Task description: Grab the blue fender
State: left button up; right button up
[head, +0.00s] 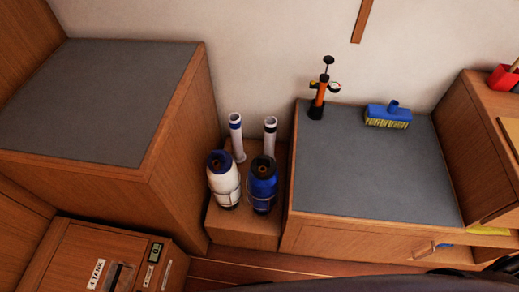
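The blue fender (263,186) stands upright on a low wooden block between two cabinets, in the middle of the head view. It is dark blue with a dark top, and a thin wire holder seems to go around its lower part. A white fender (223,182) with a blue top stands close to its left in a similar holder. Neither of my grippers shows in the head view.
Two white tubes (236,138) stand behind the fenders. The low block (240,229) sits between a tall grey-topped cabinet (102,95) and a lower one (370,170). An orange pump (318,98) and a blue brush (389,114) are on the lower cabinet.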

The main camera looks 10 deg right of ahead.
aim_at(264, 174)
jog(key=l+u, duration=0.15)
jog(key=l, duration=0.2)
jog(key=k+l+u, duration=0.15)
jog(key=l, duration=0.2)
jog(key=k+l+u, duration=0.2)
jog(key=l, duration=0.15)
jog(key=l+u, duration=0.15)
jog(key=l, duration=0.2)
